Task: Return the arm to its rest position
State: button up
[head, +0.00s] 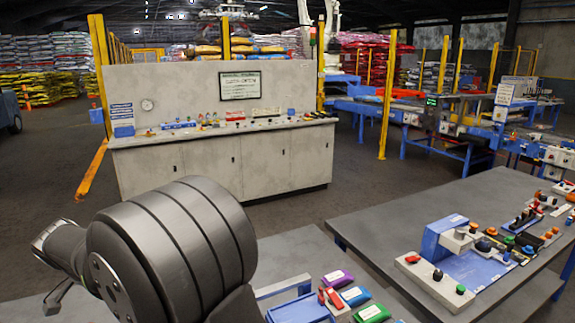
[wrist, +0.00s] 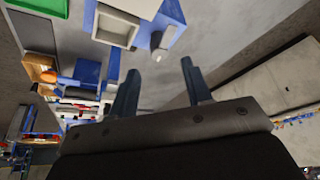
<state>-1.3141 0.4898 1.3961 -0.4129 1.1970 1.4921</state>
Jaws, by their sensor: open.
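My gripper (wrist: 160,68) shows in the wrist view with its two fingers spread apart. Nothing is held between them. Behind the fingers are a grey surface and part of a blue and white fixture, apart from the fingers as far as I can tell. In the head view my dark grey arm fills the lower left, above the near grey bench. Grey parts of my arm's far end stick out at the left edge, but the fingers cannot be made out clearly there.
A blue and white fixture (head: 445,240) stands on the right bench (head: 352,229) among buttons and small parts. Purple, blue and green blocks (head: 373,313) lie on the near bench, right of my arm. A grey console (head: 235,165) stands behind, with open floor before it.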

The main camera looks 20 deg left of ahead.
jog(key=x, duration=0.6)
jog(key=shift+w+f, duration=0.2)
jog(key=shift+f, duration=0.1)
jog(key=shift+d+r+n+y, duration=0.15)
jog(key=shift+n+y, duration=0.25)
jog(key=shift+n, duration=0.5)
jog(key=shift+n+y, duration=0.7)
jog(key=shift+n, duration=1.1)
jog(key=shift+s, duration=0.1)
jog(key=shift+c, duration=0.3)
jog(key=shift+c, duration=1.2)
